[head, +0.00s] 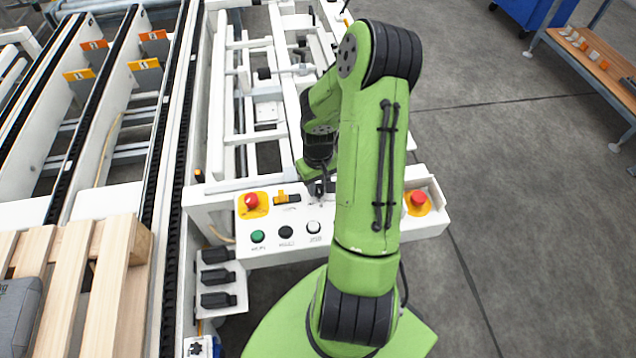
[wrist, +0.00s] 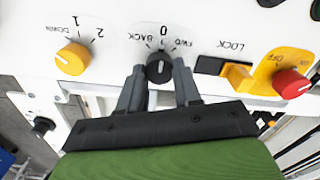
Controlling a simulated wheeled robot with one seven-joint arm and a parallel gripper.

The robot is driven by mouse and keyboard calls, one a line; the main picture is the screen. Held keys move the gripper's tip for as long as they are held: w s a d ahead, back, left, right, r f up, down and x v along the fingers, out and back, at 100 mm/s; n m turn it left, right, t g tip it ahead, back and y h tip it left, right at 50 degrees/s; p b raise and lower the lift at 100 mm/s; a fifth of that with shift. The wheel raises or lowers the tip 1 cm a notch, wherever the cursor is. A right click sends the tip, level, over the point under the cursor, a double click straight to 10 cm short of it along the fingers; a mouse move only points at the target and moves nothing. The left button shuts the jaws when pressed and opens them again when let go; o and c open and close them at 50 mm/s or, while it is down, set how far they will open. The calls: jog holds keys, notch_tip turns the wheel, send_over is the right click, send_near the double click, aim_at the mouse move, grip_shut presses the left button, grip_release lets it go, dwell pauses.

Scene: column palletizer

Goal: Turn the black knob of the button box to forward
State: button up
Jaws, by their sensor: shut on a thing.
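The black knob (wrist: 160,67) sits on the white panel of the button box, under printed BACK, 0 and FWD marks that appear upside down in the wrist view. A pale line shows on its face, roughly upright in the picture towards the 0; its exact angle is hard to tell. My gripper (wrist: 160,76) has one finger on each side of the knob and is shut on it. In the head view, my gripper (head: 319,188) is at the upper middle of the button box (head: 270,243), and my arm hides part of the panel and the knob.
A yellow knob (wrist: 73,58) stands left of the black knob in the wrist view. A yellow lock piece (wrist: 238,76) and a red knob (wrist: 290,83) stand right. Red stop buttons (head: 251,200) (head: 418,198) sit near both box ends. A pallet (head: 75,290) lies left.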

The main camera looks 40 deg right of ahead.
aim_at(318, 187)
jog(key=m, duration=0.4)
jog(key=shift+m, duration=0.4)
jog(key=shift+d+m+b, duration=0.1)
jog(key=shift+m+b, duration=0.25)
jog(key=shift+m, duration=1.45)
jog(key=o, duration=1)
jog(key=shift+o, duration=0.2)
jog(key=shift+r, duration=0.1)
notch_tip(318, 187, up, 16)
jog(key=p, duration=0.4)
